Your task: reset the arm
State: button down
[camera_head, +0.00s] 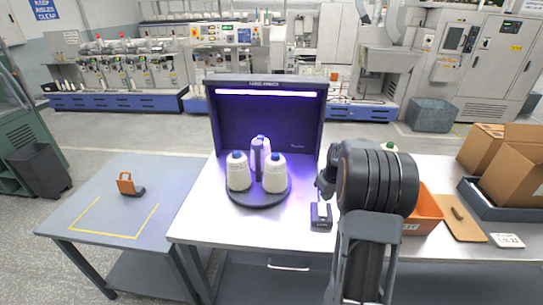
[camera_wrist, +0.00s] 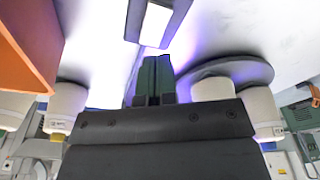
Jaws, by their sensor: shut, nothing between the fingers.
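My gripper (camera_wrist: 154,62) is shut and empty in the wrist view, its two dark fingers together above the white table. In the head view my dark arm stands over the right part of the white table (camera_head: 205,222), and its end hides the fingertips. Three white bobbins with blue tops, one of them (camera_head: 238,172) at the left, stand upright on a dark round tray (camera_head: 258,200). They are left of my arm and apart from it. A grey post stands among them.
A small dark device (camera_head: 321,222) lies just below my gripper; it also shows in the wrist view (camera_wrist: 157,22). An orange bin (camera_head: 428,208), another bobbin (camera_head: 389,148), and cardboard boxes (camera_head: 510,165) are at right. A lit hood (camera_head: 268,82) stands behind the tray.

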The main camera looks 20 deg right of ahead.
jog(key=shift+s+a+f+m, duration=0.1)
jog(key=shift+s+f+m, duration=0.1)
jog(key=shift+m, duration=0.4)
jog(key=shift+s+a+f+m+g, duration=0.2)
jog(key=shift+s+a+f+m, duration=0.1)
jog(key=shift+s, duration=0.2)
jog(key=shift+s+a+f+m+g, duration=0.2)
jog(key=shift+s+f, duration=0.1)
jog(key=shift+s, duration=0.15)
jog(key=s+a+r+t, duration=0.1)
jog(key=s+a+r, duration=0.3)
jog(key=a, duration=0.3)
jog(key=s+a+r+n+t, duration=0.1)
jog(key=s+a+r, duration=0.3)
jog(key=s+a, duration=0.2)
jog(key=s+a+r+t, duration=0.1)
jog(key=s+a+r, duration=0.3)
jog(key=a, duration=0.5)
jog(key=shift+s+r, duration=0.15)
jog(key=shift+s, duration=0.5)
